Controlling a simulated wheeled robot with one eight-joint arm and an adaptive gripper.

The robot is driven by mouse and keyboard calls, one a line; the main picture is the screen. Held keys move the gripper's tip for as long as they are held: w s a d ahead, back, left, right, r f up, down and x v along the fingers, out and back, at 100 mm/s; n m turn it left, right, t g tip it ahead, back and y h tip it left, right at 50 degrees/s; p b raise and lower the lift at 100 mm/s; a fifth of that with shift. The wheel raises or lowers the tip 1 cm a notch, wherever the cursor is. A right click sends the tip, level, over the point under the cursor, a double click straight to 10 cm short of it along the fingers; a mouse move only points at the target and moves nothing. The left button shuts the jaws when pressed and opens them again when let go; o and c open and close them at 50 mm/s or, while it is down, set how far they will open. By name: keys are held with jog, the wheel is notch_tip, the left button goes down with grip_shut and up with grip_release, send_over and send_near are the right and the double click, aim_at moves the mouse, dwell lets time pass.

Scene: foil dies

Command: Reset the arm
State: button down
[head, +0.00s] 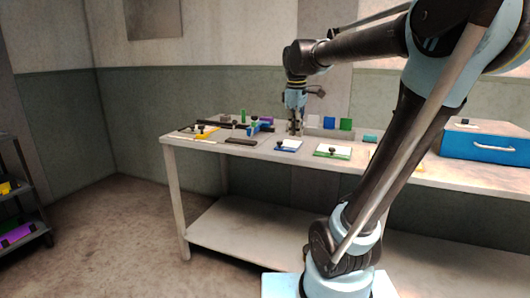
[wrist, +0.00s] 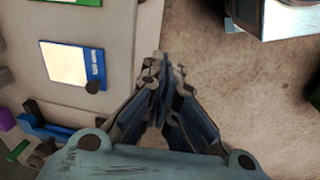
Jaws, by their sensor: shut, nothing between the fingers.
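My gripper (head: 295,132) hangs pointing down over the workbench (head: 215,153), left of its middle. It also shows in the wrist view (wrist: 161,62), its fingers together and empty. There its fingertips appear over the bench's front edge, with brown floor to the right. The arm reaches out from my base and bends down at the wrist. The gap between the fingertips and the bench cannot be told.
A blue-edged white plate (head: 287,146) and a green-edged one (head: 332,151) lie near the front edge. Several small items crowd the left end. A blue case (head: 490,146) sits right. A dark shelf (head: 22,200) stands far left.

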jog(key=s+d+f+m, duration=0.4)
jog(key=s+f+m, duration=0.2)
jog(key=s+f, duration=0.4)
jog(key=s+d+f+m, duration=0.4)
jog(key=s+f+m, duration=0.2)
jog(key=s+f, duration=0.4)
notch_tip(320, 180, down, 3)
jog(key=shift+s+f+t, duration=0.1)
jog(key=shift+s+t, duration=0.05)
jog(key=shift+t, duration=0.25)
